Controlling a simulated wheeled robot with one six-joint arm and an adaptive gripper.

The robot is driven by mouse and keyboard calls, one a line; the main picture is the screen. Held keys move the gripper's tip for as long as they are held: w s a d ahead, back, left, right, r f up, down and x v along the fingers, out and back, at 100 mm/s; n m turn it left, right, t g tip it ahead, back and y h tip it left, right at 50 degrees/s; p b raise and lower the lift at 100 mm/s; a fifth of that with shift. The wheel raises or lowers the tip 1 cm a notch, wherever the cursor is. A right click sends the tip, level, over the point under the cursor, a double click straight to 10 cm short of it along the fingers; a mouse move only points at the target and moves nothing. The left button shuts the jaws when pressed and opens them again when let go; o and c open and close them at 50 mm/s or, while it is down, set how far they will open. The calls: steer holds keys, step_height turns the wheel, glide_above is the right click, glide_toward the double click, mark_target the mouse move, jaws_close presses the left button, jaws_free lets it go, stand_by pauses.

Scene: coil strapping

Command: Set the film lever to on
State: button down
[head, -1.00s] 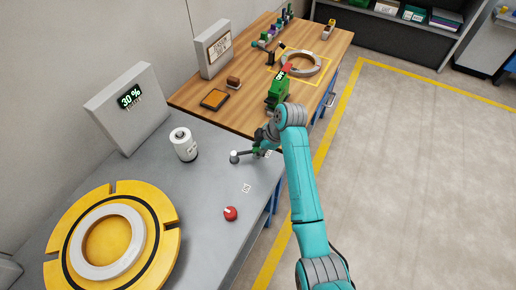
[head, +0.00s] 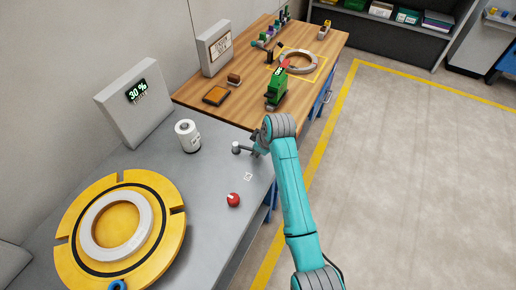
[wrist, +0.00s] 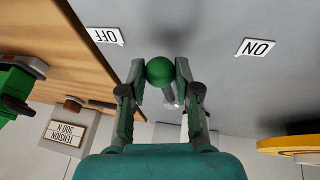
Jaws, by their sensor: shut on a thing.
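The film lever has a grey round hub (head: 237,147) on the grey bench and a green ball knob (wrist: 159,71) at its end. My gripper (wrist: 160,76) is shut on the green knob, with one finger on each side. In the head view my gripper (head: 256,148) is just right of the hub, and my arm hides the knob. In the wrist view the knob lies between the OFF label (wrist: 106,36) and the ON label (wrist: 256,48), somewhat nearer OFF. The ON label also shows in the head view (head: 248,177), nearer the front.
A red knob (head: 233,200) stands on the bench near the lever. A white cylinder (head: 187,136) is behind it, and a yellow turntable (head: 73,252) with a grey ring is at left. A green tool (head: 277,93) stands on the wooden table beyond.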

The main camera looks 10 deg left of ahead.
steer(key=s+m, duration=0.1)
steer(key=s+a+m+h, duration=0.1)
steer(key=m, duration=0.1)
steer(key=s+m+t, duration=0.1)
steer(key=shift+s+a+m+h, duration=0.15)
steer(key=shift+a+m+h, duration=0.15)
steer(key=shift+a, duration=0.05)
steer(key=m, duration=0.1)
steer(key=s+a+m+h, duration=0.1)
steer(key=m, duration=0.1)
steer(key=shift+s+a, duration=0.3)
steer(key=shift+s+a+m+h, duration=0.35)
steer(key=shift+a+m+h, duration=0.3)
steer(key=shift+m, duration=0.45)
steer(key=c, duration=0.8)
jaws_free()
steer(key=v, duration=1.2)
steer(key=shift+s+f, duration=0.1)
steer(key=shift+s, duration=0.1)
